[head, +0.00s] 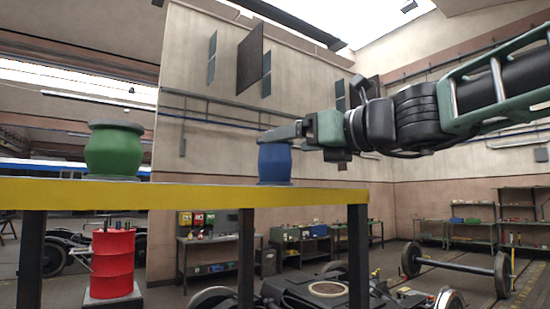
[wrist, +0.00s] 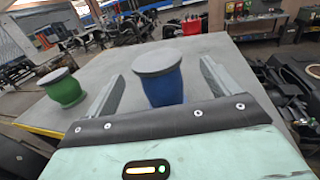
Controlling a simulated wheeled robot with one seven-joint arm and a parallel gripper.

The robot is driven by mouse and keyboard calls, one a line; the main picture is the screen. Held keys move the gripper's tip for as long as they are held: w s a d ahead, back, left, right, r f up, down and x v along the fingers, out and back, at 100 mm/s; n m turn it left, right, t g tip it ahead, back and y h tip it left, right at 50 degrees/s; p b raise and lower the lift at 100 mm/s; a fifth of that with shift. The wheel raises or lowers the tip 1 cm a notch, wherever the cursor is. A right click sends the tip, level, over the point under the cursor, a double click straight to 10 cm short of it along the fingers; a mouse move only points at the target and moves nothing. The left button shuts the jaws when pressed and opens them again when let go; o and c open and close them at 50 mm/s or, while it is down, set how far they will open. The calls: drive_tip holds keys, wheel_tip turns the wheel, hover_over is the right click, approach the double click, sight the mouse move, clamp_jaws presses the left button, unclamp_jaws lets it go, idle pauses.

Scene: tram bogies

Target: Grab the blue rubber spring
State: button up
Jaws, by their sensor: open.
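The blue rubber spring (head: 275,164) stands upright on the yellow-edged table. In the head view a finger covers its top. In the wrist view the blue spring (wrist: 165,88) has a grey round cap and shows between my two fingers, with clear gaps on both sides. My gripper (head: 283,132) reaches in from the right, roughly level, at the height of the spring's top. My gripper (wrist: 160,72) is open and empty. Whether the fingers reach down alongside the spring's body is hard to tell.
A green spring (head: 113,152) stands on the same table (head: 190,194), to the left. It also shows in the wrist view (wrist: 64,89). A red ribbed drum-like object (head: 112,262) stands lower, beyond the table edge. Much of the grey tabletop (wrist: 215,50) is bare.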

sight(275, 145)
drive_tip(key=p+x, duration=0.2)
drive_tip(key=x, duration=0.3)
drive_tip(key=shift+a+f, duration=0.15)
drive_tip(key=shift+a, duration=0.1)
drive_tip(key=c, duration=1.4)
